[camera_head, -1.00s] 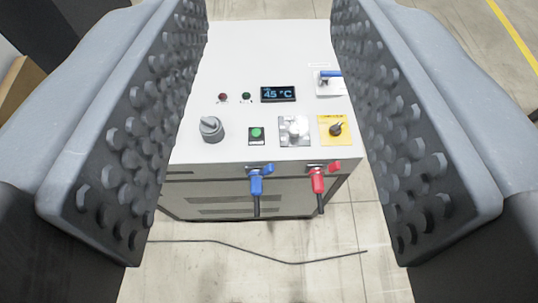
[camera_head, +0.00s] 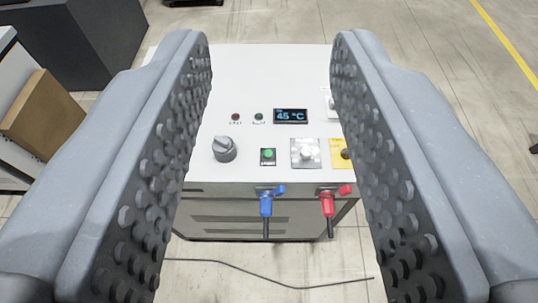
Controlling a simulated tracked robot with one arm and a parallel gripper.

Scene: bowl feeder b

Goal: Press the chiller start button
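The white chiller cabinet (camera_head: 240,75) stands ahead, seen from above between my fingers. Its green start button (camera_head: 268,154) sits on a small black plate near the front edge of the top panel. My gripper (camera_head: 271,65) is open and empty, with one studded finger on each side of the view. The fingers look nearer to me than the panel, and I see no contact with the button. The right finger hides part of the panel's right side.
A grey rotary knob (camera_head: 224,148) is left of the button; a white knob on a metal plate (camera_head: 306,151) and a yellow-plated switch (camera_head: 339,153) are right. A display (camera_head: 291,116) reads 45 °C. Blue (camera_head: 266,204) and red (camera_head: 327,203) hose connectors project in front. A cable (camera_head: 240,271) lies on the floor.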

